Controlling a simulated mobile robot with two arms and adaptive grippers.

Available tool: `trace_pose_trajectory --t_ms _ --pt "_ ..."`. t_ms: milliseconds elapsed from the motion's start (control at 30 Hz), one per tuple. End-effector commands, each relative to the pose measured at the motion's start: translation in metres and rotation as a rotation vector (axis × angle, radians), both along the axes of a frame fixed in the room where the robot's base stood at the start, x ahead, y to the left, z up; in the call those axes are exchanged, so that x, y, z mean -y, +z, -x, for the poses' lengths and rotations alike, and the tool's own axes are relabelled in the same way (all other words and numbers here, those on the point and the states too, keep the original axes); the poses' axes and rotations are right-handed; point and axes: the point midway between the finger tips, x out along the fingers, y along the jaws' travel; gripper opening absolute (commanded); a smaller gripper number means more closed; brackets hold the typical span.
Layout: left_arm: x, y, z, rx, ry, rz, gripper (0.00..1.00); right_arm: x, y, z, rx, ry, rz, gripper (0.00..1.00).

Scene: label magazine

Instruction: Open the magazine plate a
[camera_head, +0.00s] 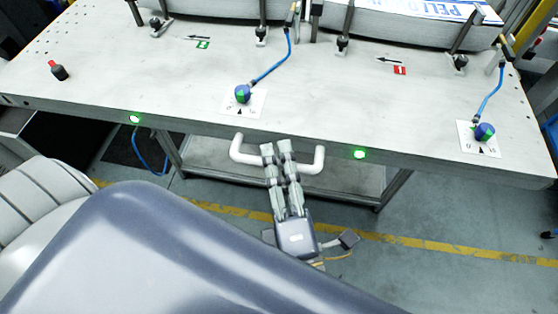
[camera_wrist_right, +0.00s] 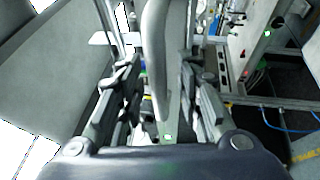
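The magazine plate (camera_head: 170,75) is a wide, light grey metal top that crosses the head view. A white U-shaped handle (camera_head: 308,166) sticks out from its front edge, between two green-lit buttons (camera_head: 136,118) (camera_head: 359,154). My right gripper (camera_head: 277,150) is at the middle of the handle, its fingers reaching up to the bar. In the right wrist view the handle bar (camera_wrist_right: 155,55) runs between the two spread fingers, with narrow gaps on either side. Firm contact does not show. My left gripper is out of view.
Blue-green knobs (camera_head: 242,94) (camera_head: 485,132) with blue hoses stand on the plate. Label stacks (camera_head: 420,22) lie at the back. Below the plate is a frame with a shelf; the floor in front has a yellow line (camera_head: 400,250).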

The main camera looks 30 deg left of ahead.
Motion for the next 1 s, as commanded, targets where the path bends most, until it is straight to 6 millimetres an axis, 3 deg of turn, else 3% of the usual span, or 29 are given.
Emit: trace_pose_trajectory --t_ms 367,1000 --pt "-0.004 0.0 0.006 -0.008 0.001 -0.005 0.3 0.003 0.0 0.003 -0.001 -0.001 -0.002 0.33" --pt "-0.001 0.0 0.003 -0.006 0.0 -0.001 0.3 0.036 -0.01 0.044 -0.004 0.0 -0.002 0.33"
